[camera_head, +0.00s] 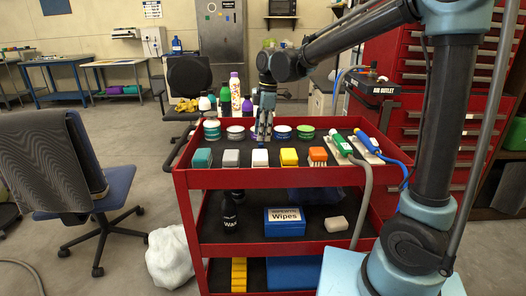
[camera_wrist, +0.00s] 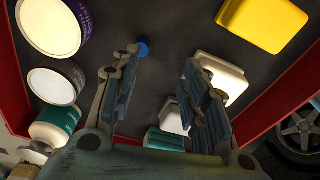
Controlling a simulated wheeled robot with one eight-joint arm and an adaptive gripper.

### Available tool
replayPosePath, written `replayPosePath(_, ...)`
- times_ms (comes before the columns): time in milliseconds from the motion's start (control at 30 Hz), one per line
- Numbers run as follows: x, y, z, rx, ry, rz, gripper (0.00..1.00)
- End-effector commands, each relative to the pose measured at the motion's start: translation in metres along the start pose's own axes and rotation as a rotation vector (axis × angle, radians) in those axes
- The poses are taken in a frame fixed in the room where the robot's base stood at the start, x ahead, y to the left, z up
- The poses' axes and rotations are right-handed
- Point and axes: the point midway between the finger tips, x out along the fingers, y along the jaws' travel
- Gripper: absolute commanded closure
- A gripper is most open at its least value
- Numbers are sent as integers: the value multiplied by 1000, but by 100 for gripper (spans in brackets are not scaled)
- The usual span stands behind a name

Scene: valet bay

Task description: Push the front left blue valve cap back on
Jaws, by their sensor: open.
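A small round blue cap (camera_wrist: 143,47) lies on the dark top of the red cart, seen in the wrist view. It sits right beside the tip of my left-hand finger, and I cannot tell whether they touch. My gripper (camera_wrist: 161,58) is open, with nothing held between its fingers. In the head view my gripper (camera_head: 262,135) points down over the cart top, between the row of tins and the row of blocks. The cap is not distinct there.
The red cart (camera_head: 270,178) has raised rims. Tins (camera_head: 235,132) and bottles (camera_head: 235,90) stand behind my gripper. Several coloured blocks, including a yellow block (camera_head: 289,156), stand in front. Green and blue tools (camera_head: 340,143) lie to the right. An office chair (camera_head: 75,175) stands left.

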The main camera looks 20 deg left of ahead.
Motion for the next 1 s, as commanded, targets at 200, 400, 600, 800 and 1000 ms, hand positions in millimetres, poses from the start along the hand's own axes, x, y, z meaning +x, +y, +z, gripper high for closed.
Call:
replayPosePath(200, 6, 0, 0, 0, 0, 0, 59)
replayPosePath(400, 6, 0, 1, 1, 0, 0, 59)
replayPosePath(600, 22, 2, 5, 2, 0, 0, 59)
replayPosePath(800, 48, 3, 8, 2, 0, 0, 59)
replayPosePath(1000, 59, 2, 9, 2, 0, -2, 59)
